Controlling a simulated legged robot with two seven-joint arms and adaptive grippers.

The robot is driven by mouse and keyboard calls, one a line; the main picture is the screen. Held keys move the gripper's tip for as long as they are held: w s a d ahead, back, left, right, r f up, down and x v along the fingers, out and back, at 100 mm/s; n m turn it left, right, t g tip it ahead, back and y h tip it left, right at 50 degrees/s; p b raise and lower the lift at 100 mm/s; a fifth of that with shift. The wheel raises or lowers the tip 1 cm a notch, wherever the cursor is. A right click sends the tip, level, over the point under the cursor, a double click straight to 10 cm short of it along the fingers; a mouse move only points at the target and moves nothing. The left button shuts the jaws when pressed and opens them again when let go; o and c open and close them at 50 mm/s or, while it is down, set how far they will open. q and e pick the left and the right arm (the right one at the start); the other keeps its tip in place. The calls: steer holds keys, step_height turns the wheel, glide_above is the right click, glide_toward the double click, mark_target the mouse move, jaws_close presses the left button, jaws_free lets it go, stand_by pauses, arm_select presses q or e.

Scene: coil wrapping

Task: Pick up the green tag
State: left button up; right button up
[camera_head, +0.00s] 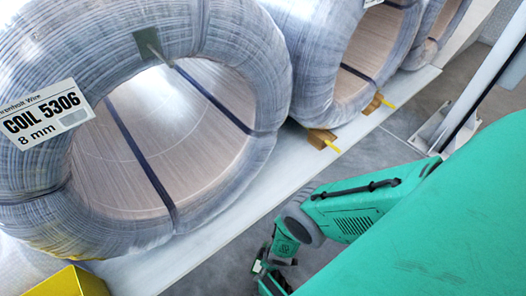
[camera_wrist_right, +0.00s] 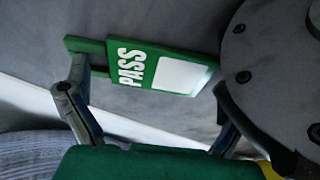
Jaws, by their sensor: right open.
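The green tag (camera_wrist_right: 150,68) with white "PASS" lettering and a blank white panel shows in the right wrist view. It spans the space between the fingertips of my right gripper (camera_wrist_right: 146,80), which is open. The left finger's tip is close to the tag's left end; I cannot tell whether they touch. In the head view my right gripper (camera_head: 268,278) is small at the bottom centre, below the grey wrist and green forearm. The tag cannot be made out clearly there. My left gripper is not in view.
A large wire coil (camera_head: 265,75) labelled "COIL 5306" (camera_head: 45,114) fills the left of the head view, with dark straps. More coils stand behind on a pale ledge (camera_head: 215,222) with wooden chocks (camera_head: 320,138). A yellow block (camera_head: 66,283) is bottom left. A white post (camera_head: 490,85) stands right.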

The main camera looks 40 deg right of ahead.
steer(key=c, duration=0.8)
steer(key=shift+s+a, duration=0.1)
steer(key=shift+s, duration=0.05)
steer(key=shift+c, duration=1.1)
step_height(320, 180, up, 10)
steer(key=p, duration=0.7)
